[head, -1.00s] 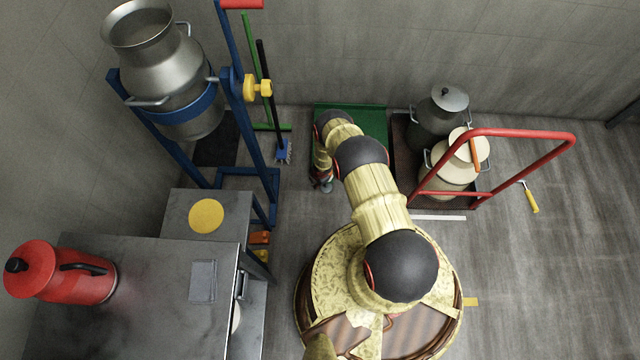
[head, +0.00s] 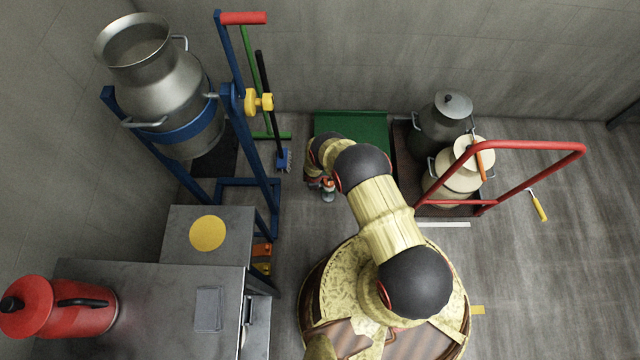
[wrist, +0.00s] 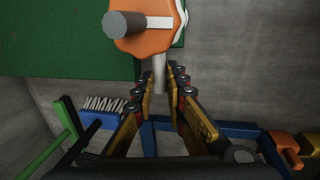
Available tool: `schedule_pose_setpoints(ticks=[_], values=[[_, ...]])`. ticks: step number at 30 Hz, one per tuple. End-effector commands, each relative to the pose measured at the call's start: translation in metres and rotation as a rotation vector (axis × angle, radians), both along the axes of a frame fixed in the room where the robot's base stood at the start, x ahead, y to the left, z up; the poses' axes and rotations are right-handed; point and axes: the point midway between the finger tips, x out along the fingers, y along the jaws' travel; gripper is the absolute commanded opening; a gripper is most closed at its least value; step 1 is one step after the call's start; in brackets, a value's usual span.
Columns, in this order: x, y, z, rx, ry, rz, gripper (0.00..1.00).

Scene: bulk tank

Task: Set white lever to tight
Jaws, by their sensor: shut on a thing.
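In the wrist view an orange many-sided fitting (wrist: 140,42) with a grey round stub and a white strip sits in front of a green panel. A pale, whitish lever (wrist: 159,73) hangs straight down below the fitting. My gripper (wrist: 161,84) has its two fingers on either side of the lever's lower end and is shut on it. In the head view my gripper (head: 327,187) is small and low beside the green panel (head: 350,127), mostly hidden by my arm. The lever and any tight marking cannot be made out there.
A blue tilting frame (head: 245,150) holds a metal milk can (head: 165,85) at left. A brush (head: 284,158) stands near my gripper. A red-handled trolley (head: 575,150) with cans is at right. A steel bench (head: 150,300) is front left. Floor at far right is mostly clear.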

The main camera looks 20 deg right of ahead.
Motion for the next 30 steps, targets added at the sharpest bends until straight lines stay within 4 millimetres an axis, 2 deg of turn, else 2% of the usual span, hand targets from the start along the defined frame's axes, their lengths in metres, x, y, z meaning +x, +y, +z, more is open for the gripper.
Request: schedule_pose_setpoints(ticks=[15, 16, 25, 30], values=[[-0.0003, 0.0033, -0.0004, -0.001, 0.001, -0.014, 0.00], [-0.0002, 0.0032, -0.0004, -0.001, 0.001, -0.014, 0.14], [0.0003, 0.0039, -0.0001, -0.001, 0.000, -0.011, 0.31], [0.0002, 0.0041, -0.0001, -0.001, 0.000, -0.010, 0.32]])
